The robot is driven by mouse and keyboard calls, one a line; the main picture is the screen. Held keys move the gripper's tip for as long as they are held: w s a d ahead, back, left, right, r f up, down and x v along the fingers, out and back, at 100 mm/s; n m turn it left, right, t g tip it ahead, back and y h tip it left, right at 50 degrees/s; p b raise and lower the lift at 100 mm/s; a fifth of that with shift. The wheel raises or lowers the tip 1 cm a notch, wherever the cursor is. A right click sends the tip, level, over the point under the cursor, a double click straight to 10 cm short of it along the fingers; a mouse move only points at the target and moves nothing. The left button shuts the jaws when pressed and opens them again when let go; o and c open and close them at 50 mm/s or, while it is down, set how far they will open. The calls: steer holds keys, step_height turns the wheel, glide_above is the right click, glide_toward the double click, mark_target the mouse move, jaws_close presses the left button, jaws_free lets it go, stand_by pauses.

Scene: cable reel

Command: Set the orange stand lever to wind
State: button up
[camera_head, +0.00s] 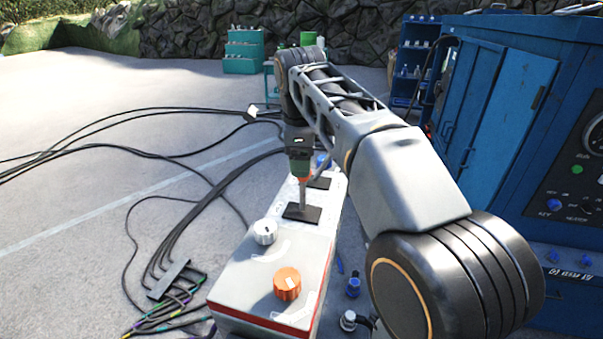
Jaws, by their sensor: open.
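An orange round knob (287,283) sits on the sloped top of a white box with a red band (250,318). It is the only clear orange control in view. It has a pale pointer mark and a white arc beside it; no lettering can be read. A lever shape or a "wind" mark cannot be made out. My gripper (303,211) points straight down over a black square plate (291,213), behind and apart from the orange knob. It is open, and nothing shows between its narrow fingertips. Whether the tips touch the plate cannot be told.
A silver-white knob (265,232) is on the same box, left of the orange one. Black cables (190,225) lie on the left floor, leading to a dark connector block (171,278). A blue cabinet (490,120) stands at right. Open floor lies at left.

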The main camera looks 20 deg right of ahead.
mark_target(303, 189)
steer(key=shift+w+d+f, duration=0.15)
steer(key=shift+w+f, duration=0.05)
steer(key=shift+f, duration=1)
steer(key=shift+w+d+f, duration=0.1)
steer(key=shift+w+f, duration=0.1)
steer(key=shift+f, duration=1)
steer(key=shift+c, duration=0.5)
